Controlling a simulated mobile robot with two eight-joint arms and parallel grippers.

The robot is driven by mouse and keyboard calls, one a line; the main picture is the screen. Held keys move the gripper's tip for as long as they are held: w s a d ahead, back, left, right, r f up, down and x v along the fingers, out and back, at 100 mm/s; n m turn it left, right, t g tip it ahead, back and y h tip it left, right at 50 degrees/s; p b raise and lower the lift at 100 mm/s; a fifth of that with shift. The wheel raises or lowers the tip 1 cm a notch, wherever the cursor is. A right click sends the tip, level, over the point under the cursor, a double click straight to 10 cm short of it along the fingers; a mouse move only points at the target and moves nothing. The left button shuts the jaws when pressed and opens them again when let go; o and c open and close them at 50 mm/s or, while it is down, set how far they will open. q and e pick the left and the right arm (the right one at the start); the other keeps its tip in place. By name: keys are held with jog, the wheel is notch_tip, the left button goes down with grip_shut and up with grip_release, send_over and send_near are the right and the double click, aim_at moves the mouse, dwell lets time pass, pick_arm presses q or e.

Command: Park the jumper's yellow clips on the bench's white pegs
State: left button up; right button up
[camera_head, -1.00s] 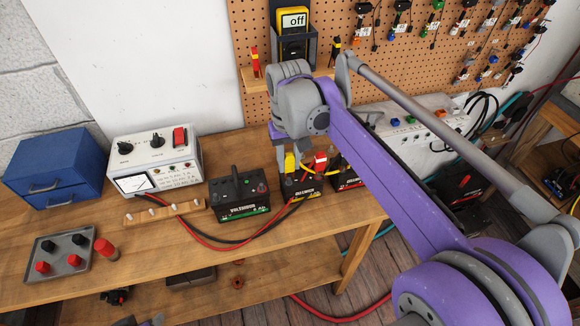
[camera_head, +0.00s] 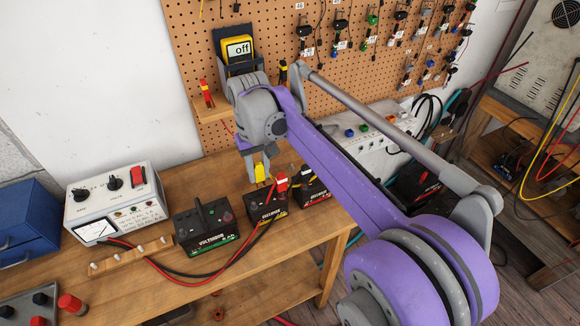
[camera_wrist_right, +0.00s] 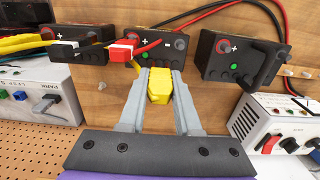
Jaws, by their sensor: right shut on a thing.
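My right gripper (camera_head: 257,168) is shut on a yellow clip (camera_head: 260,173) at the middle battery (camera_head: 267,208). In the right wrist view the clip (camera_wrist_right: 159,86) sits between the fingers, seemingly clear of the battery top. A yellow lead (camera_wrist_right: 18,41) shows at the right-hand battery, which is at left in the wrist view; whether its other clip is there I cannot tell. The white pegs (camera_head: 117,257) stand on a wooden strip (camera_head: 129,261) in front of the meter box, with none seen holding a clip. My left gripper is not in view.
A red clip (camera_head: 281,182) is at the middle battery. Red and black cables run from there past the left battery (camera_head: 203,226) to the meter box (camera_head: 116,203). The right battery (camera_head: 313,184) stands close beside. A shelf with a yellow meter (camera_head: 238,48) is behind.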

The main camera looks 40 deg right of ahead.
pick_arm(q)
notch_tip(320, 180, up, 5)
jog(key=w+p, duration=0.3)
pick_arm(e)
jog(key=w+d, duration=0.5)
jog(key=d, duration=0.4)
jog(key=w+d, duration=0.4)
jog(key=d, duration=0.5)
jog(key=f+b, duration=0.1)
jog(key=f, duration=0.2)
jog(key=f+b, duration=0.1)
jog(key=f, duration=0.2)
jog(key=f+b, duration=0.2)
jog(key=f, duration=0.1)
jog(key=shift+s+f, duration=0.15)
jog(key=shift+s, duration=0.2)
jog(key=shift+w+f, duration=0.25)
jog(key=shift+f, duration=0.05)
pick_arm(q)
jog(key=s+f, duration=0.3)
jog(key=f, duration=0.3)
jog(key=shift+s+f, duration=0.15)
pick_arm(e)
jog(key=shift+s+r, duration=0.1)
jog(key=shift+a+f+b, duration=0.1)
jog(key=shift+f+b, duration=0.5)
jog(key=shift+f, duration=0.65)
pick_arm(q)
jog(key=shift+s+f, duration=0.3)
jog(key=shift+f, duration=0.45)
